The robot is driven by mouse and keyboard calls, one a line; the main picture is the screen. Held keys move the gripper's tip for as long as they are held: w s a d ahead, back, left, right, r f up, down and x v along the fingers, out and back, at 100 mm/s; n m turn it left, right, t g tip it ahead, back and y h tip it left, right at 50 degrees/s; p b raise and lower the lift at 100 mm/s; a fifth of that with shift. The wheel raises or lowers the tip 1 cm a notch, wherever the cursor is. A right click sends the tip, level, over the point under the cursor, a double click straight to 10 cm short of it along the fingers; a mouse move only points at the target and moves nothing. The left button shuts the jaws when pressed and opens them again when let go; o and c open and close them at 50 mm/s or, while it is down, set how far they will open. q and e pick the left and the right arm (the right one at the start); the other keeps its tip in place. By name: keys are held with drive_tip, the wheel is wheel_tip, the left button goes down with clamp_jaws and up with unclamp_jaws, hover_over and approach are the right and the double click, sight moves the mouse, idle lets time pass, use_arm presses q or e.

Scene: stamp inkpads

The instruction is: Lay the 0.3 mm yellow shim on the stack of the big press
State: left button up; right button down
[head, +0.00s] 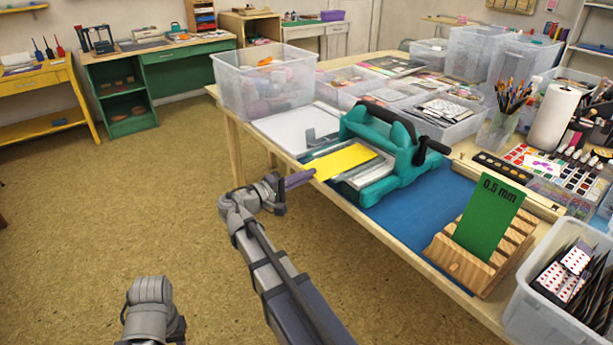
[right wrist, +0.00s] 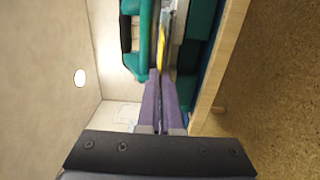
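The yellow shim (head: 345,160) is a thin flat sheet. It extends from my right gripper (head: 302,178) over the near left side of the teal big press (head: 400,165). I cannot tell whether it touches the grey bed (head: 366,173) under it. My right gripper's purple fingers are shut on the shim's near left edge. In the right wrist view, the fingers (right wrist: 160,78) are together with the shim's yellow edge (right wrist: 163,50) at their tips, beside the press (right wrist: 143,45). Part of my left arm shows at the bottom of the head view; its fingers do not show.
A wooden rack (head: 462,262) holds a green card (head: 488,217) marked 0.5 mm. A blue mat (head: 425,215) lies between rack and press. Clear bins (head: 265,85) stand behind, and a bin of cards (head: 550,310) is at the front right.

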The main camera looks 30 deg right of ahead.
drive_tip(key=c, duration=1)
unclamp_jaws()
drive_tip(key=shift+a, duration=0.15)
drive_tip(key=shift+s+a, duration=0.2)
drive_tip(key=shift+a, duration=2.15)
drive_tip(key=a, duration=0.7)
drive_tip(key=shift+s+a, duration=0.3)
drive_tip(key=shift+a, duration=0.1)
drive_tip(key=shift+f, duration=0.1)
